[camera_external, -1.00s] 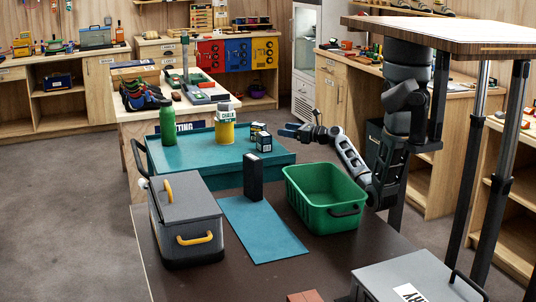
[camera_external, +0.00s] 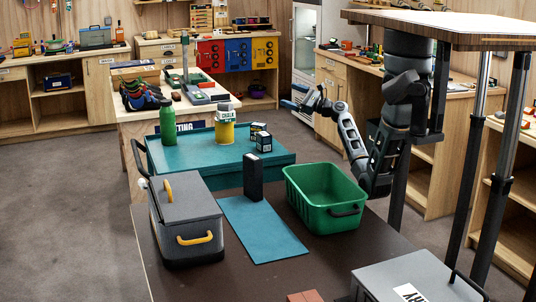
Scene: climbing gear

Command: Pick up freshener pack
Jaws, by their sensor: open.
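I cannot tell for certain which item is the freshener pack. Two small dark boxes stand near the right side of the teal tray table: a rear one (camera_external: 257,129) and a front one (camera_external: 264,143). A taller black box (camera_external: 253,178) stands upright at the far end of a flat blue mat (camera_external: 262,232) on the dark table. My gripper (camera_external: 289,104) is open and empty, pointing left. It appears in the air above and to the right of the small boxes, apart from them. Its fingers are small in this view.
On the teal tray table (camera_external: 215,163) are a green bottle (camera_external: 168,122) and a yellow can (camera_external: 225,130) labelled chalk. A green bin (camera_external: 326,195) stands below my arm. A grey cooler (camera_external: 186,225) with yellow handles stands left of the mat. A wooden-edged top (camera_external: 440,28) is close to my arm.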

